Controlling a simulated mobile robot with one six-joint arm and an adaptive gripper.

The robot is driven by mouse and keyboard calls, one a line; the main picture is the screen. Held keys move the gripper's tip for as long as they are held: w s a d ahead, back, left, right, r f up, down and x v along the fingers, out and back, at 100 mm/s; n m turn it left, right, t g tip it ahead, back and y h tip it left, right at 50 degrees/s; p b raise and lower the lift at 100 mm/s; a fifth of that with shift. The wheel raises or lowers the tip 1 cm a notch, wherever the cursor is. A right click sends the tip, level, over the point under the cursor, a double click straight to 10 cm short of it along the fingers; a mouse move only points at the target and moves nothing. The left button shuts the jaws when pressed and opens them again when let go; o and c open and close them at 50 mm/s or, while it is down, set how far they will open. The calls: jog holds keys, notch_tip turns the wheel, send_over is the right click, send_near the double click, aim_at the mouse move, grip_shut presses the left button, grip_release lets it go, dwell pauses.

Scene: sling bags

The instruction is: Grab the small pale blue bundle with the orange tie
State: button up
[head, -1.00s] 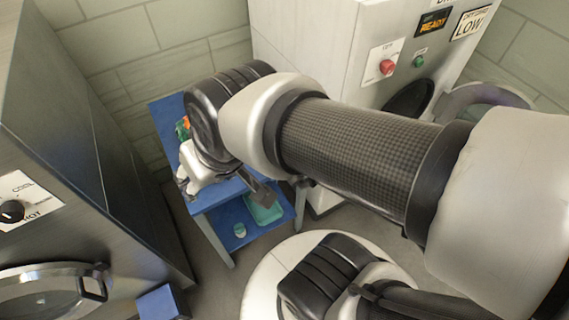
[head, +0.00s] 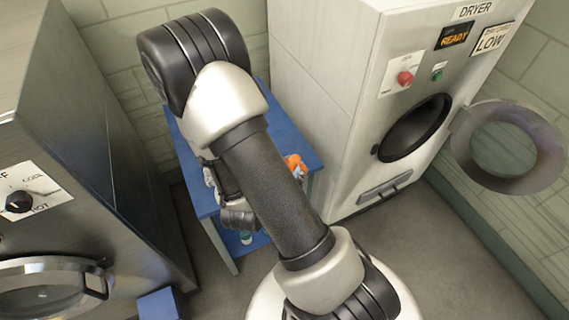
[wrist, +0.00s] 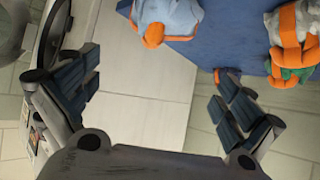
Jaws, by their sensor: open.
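A pale blue bundle (wrist: 168,14) with an orange tie lies on the blue table top (wrist: 222,38), at the top of the wrist view and partly cut off by the frame edge. My gripper (wrist: 156,98) is open and empty, its two fingers spread wide below the bundle in that view and not touching it. In the head view my arm covers much of the table, and I cannot make out the pale blue bundle for sure there.
A white bundle (wrist: 291,20) with an orange band and a green bundle (wrist: 283,74) with orange lie close together at the right of the wrist view. An orange item (head: 295,163) shows beside my arm. The dryer (head: 335,80) stands close right, its round door (head: 535,150) open.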

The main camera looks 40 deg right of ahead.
jog(key=b+x, duration=0.7)
jog(key=x, duration=1)
jog(key=shift+w+d+f+b, duration=0.1)
jog(key=shift+d+b, duration=0.15)
jog(key=shift+b, duration=0.05)
jog(key=shift+c, duration=0.6)
jog(key=c, duration=1.2)
